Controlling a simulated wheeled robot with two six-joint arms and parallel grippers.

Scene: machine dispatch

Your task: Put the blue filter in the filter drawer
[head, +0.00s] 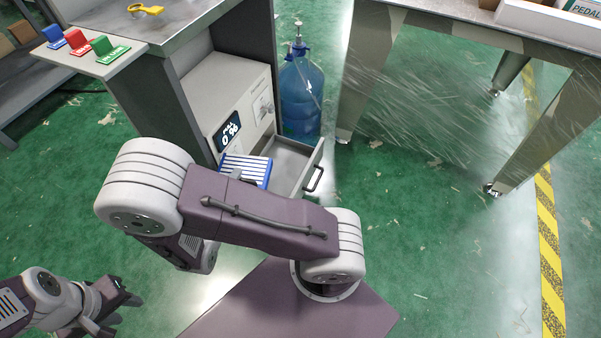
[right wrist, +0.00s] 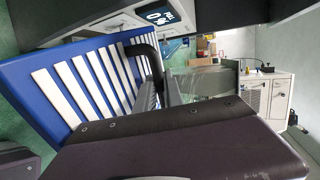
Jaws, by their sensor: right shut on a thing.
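The blue filter (head: 257,172), a blue frame with white slats, is beside the open filter drawer (head: 295,160), at its left in the head view. My right gripper (head: 236,176) is shut on it, largely hidden behind my right arm. The filter also fills the left of the right wrist view (right wrist: 50,62), tilted there. The drawer is pulled out of the cabinet and its visible inside looks empty. Whether the filter touches the drawer is unclear. My left gripper (head: 112,311) is at the lower left, away from the filter, and looks open and empty.
The grey cabinet has a display panel (head: 228,130) above the drawer. A blue water bottle (head: 300,95) stands behind the drawer. A metal table (head: 470,15) stands at right. Green floor is open between.

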